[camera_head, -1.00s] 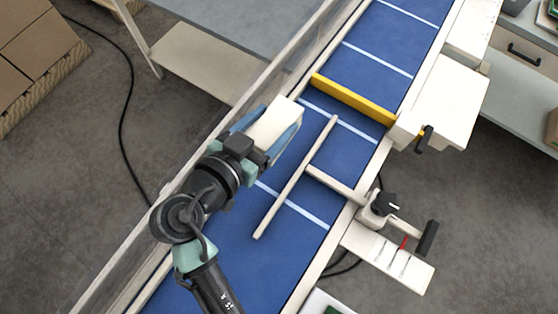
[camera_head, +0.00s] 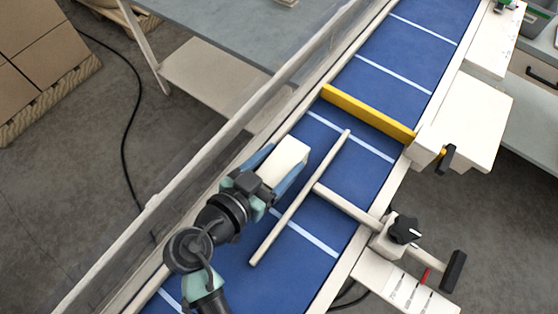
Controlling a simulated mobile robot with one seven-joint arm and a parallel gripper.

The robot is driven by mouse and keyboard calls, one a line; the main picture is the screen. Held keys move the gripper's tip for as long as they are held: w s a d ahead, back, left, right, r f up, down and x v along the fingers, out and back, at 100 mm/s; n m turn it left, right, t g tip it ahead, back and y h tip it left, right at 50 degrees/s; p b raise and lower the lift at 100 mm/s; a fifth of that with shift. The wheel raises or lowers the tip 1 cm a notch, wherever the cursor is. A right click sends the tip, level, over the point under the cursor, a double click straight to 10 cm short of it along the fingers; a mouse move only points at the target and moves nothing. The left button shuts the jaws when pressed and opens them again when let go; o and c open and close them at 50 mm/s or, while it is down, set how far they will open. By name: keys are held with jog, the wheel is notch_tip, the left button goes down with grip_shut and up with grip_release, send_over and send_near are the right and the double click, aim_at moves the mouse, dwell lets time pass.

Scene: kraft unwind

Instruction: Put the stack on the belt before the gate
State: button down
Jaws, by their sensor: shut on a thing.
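My gripper (camera_head: 279,170) is shut on a cream-white stack (camera_head: 285,161), with a blue finger on each side of it. The stack is over the blue belt (camera_head: 408,76), between the left rail and a thin guide bar (camera_head: 300,198). The yellow gate (camera_head: 367,113) lies across the belt beyond the stack, with a stretch of bare belt between them. I cannot tell whether the stack touches the belt.
The guide bar is held by a crossbar from a clamp with a black knob (camera_head: 404,229) on the right rail. A clear side wall (camera_head: 215,150) runs along the left. A grey table (camera_head: 225,40) stands at upper left, and boxes (camera_head: 38,60) on a pallet are at far left.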

grip_release()
dwell(0.4)
jog(key=shift+a+r, duration=0.1)
jog(key=b+v, duration=0.3)
jog(key=v, duration=0.9)
